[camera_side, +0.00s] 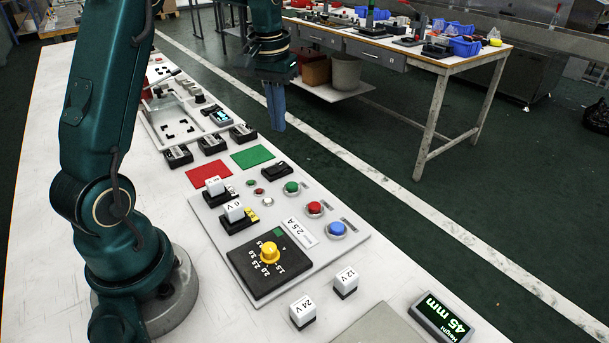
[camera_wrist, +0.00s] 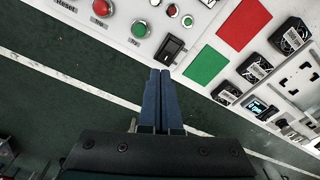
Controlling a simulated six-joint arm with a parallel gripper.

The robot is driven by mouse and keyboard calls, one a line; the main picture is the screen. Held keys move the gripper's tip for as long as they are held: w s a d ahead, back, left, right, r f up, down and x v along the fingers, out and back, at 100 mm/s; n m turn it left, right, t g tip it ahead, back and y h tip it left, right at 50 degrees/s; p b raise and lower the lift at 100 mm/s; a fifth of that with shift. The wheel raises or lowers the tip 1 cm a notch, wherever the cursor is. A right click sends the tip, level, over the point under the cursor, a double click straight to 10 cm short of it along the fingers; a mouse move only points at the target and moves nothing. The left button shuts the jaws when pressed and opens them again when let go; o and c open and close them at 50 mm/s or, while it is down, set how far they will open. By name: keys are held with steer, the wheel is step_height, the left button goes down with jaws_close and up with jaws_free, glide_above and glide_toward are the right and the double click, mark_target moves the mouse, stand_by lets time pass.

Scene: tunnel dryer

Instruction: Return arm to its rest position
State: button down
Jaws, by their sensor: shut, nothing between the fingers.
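My gripper (camera_side: 275,106) hangs from my dark green arm in the side view, pointing down above the far right edge of the white table (camera_side: 50,150). Its two blue fingers are together with nothing between them. The wrist view shows the shut fingers (camera_wrist: 162,72) from behind, over the dark green floor, with their tips by the black switch (camera_wrist: 171,47). The gripper is apart from the table and from the things on it.
A control panel (camera_side: 330,256) with a yellow knob (camera_side: 269,252) and coloured buttons lies on the table. Red (camera_side: 208,173) and green (camera_side: 252,156) patches lie beyond it. White blocks (camera_side: 302,312) marked 24V and 12V (camera_side: 346,281) stand near the front. A height display (camera_side: 442,318) reads 45 mm.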

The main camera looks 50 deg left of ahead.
steer(key=s+d+r+m+t, duration=0.3)
steer(key=s+d+r, duration=0.3)
steer(key=d+r, duration=0.3)
steer(key=s+d+f+m+t, duration=0.1)
steer(key=s+d+f+m, duration=0.1)
steer(key=s+d+f, duration=0.4)
steer(key=s, duration=0.4)
steer(key=shift+d+f+t, duration=0.15)
steer(key=shift+f+t, duration=0.1)
steer(key=shift+t, duration=0.15)
